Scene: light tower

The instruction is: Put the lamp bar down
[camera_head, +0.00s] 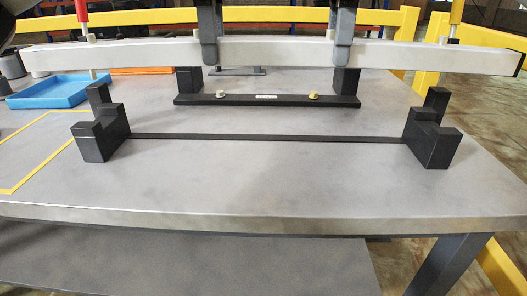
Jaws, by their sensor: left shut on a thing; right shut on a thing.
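The lamp bar (275,52) is a long pale grey beam lying level across the top of the view. Below the bar is a black stand (265,100) with two posts, a white label and two small knobs. The post tops meet the bar's lower edge in the picture; I cannot tell whether they touch.
Nearer, a black cradle has stepped blocks at left (101,135) and right (430,141), joined by a thin strip (265,138); it is empty. A blue tray (60,93) and yellow outline (40,165) are at left. Yellow rails stand behind. The grey table's (260,185) front is clear.

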